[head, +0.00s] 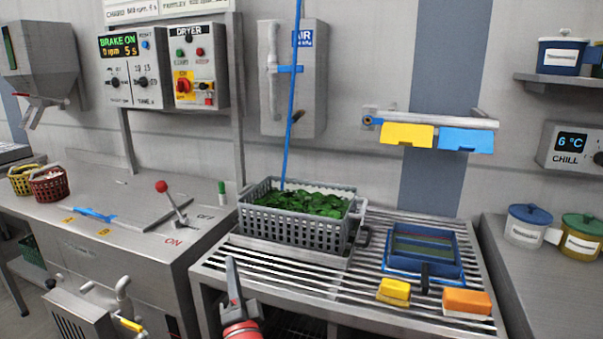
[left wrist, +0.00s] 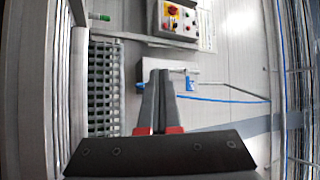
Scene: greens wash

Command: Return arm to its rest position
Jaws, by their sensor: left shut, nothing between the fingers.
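My left gripper (head: 233,290) shows in the head view at the lower middle, in front of the slatted draining table (head: 213,262). Its fingers are shut with nothing between them. In the left wrist view the shut fingers (left wrist: 158,100) point toward the wall with the air hose. A grey basket (head: 300,232) full of green leaves stands on the draining table beyond the gripper, apart from it. The basket's side lattice (left wrist: 105,90) also shows at the left of the wrist view. My right gripper is not in view.
A blue tray (head: 424,269), a yellow block (head: 394,290) and an orange block (head: 467,303) lie on the right of the draining table. A blue hose (head: 291,110) hangs down to the basket. A red-knobbed lever (head: 162,187) stands on the steel machine at left.

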